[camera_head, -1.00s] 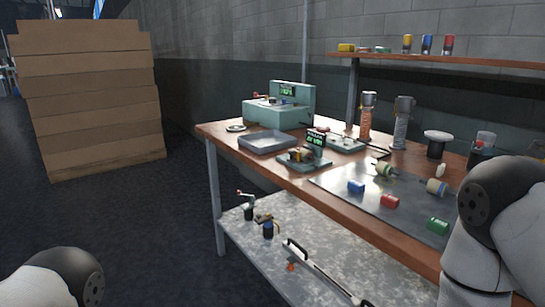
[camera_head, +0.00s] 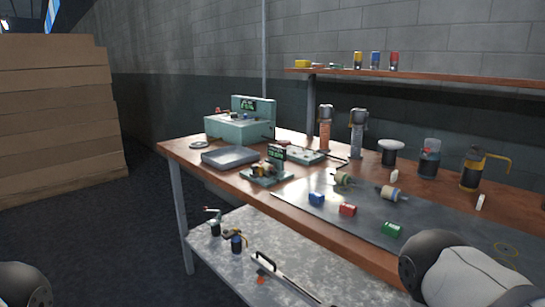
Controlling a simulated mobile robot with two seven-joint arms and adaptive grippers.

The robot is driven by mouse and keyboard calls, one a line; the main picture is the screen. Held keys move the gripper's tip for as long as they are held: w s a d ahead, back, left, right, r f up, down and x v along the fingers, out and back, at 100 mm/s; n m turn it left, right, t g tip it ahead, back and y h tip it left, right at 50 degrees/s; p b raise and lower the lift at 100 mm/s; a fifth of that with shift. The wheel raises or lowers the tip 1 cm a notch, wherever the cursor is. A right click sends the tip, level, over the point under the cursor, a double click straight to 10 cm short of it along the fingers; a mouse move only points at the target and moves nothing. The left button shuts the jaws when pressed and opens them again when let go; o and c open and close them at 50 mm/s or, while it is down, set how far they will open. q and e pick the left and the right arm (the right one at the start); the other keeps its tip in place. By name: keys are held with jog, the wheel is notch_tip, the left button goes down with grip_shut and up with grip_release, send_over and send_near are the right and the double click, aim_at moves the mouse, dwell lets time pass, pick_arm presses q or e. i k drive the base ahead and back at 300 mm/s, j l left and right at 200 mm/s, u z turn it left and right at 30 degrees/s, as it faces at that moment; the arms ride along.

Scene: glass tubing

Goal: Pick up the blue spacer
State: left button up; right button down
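The blue spacer (camera_head: 317,199) is a small blue block-like cylinder. It lies on the dark mat (camera_head: 355,222) on the wooden workbench, near the bench's front edge. A red spacer (camera_head: 348,210) and a green spacer (camera_head: 391,230) lie to its right along the same edge. Nothing touches the blue spacer. Part of my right arm shows at the lower right and a rounded part of my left arm at the lower left. Neither gripper's fingers are in the picture.
A grey tray (camera_head: 230,157) and a small green device (camera_head: 266,173) stand to the left. A lower metal shelf (camera_head: 250,262) holds tools. Cardboard boxes (camera_head: 58,120) are stacked at the far left.

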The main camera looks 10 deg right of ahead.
aim_at(315, 196)
jog(key=i+l+z, duration=0.15)
jog(key=i+z, duration=0.25)
jog(key=i+l+z, duration=0.1)
jog(key=i+z, duration=0.3)
jog(key=k, duration=0.1)
